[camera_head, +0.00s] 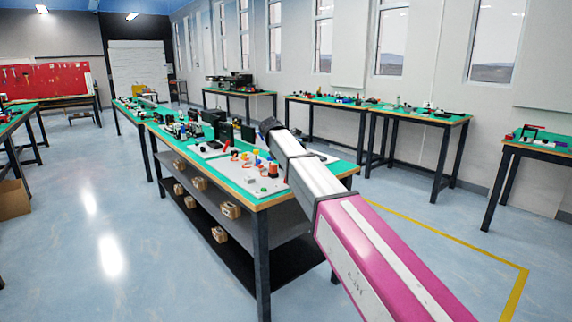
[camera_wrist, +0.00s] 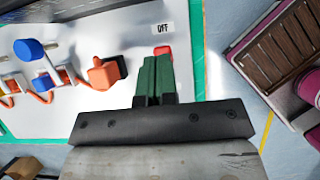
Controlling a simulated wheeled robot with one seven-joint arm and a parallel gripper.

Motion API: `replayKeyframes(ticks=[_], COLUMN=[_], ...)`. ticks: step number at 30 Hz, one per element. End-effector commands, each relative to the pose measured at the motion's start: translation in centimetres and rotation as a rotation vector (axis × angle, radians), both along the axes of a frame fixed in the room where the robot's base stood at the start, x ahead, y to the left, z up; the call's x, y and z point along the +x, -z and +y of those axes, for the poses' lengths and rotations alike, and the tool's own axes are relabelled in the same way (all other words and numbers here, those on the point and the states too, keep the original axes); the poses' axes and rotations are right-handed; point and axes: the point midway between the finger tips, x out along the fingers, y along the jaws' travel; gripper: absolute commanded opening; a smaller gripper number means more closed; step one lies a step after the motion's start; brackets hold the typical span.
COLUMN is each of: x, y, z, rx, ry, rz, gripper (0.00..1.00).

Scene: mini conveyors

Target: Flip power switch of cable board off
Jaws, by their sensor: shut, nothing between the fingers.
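In the wrist view, the white cable board (camera_wrist: 115,25) fills the upper left. A red power switch (camera_wrist: 163,50) sits near its right edge, below a small label reading OFF. My gripper (camera_wrist: 157,62) has its green fingers shut and empty, with the tips right at the red switch. The fingers hide the switch's lower part, and I cannot tell whether they touch it or which way it is set. In the head view, the cable board (camera_head: 252,189) lies on the green-topped workbench, and my arm covers its right side.
An orange plug (camera_wrist: 103,74) sits in a black socket left of the fingers. A blue plug (camera_wrist: 28,48) and orange cables are further left. Black devices (camera_head: 225,132) stand further back on the bench. Cardboard boxes (camera_head: 230,209) sit on the shelf below. Floor is open left of the bench.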

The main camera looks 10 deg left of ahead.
Motion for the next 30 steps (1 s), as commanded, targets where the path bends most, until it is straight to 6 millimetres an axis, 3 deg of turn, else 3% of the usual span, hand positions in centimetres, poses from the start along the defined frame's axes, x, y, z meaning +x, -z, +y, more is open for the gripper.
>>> replayKeyframes(ticks=[14, 20, 24, 30], x=[-0.1, -0.9, -2.1, -3.4], y=[-0.5, -1.1, -2.2, -6.3], z=[0.0, 1.0, 2.3, 3.5], rx=[-0.001, -0.001, 0.000, 0.000], ry=[0.000, 0.002, 0.005, 0.006], rz=[0.001, 0.001, -0.001, -0.001], gripper=[0.00, 0.00, 0.00, 0.00])
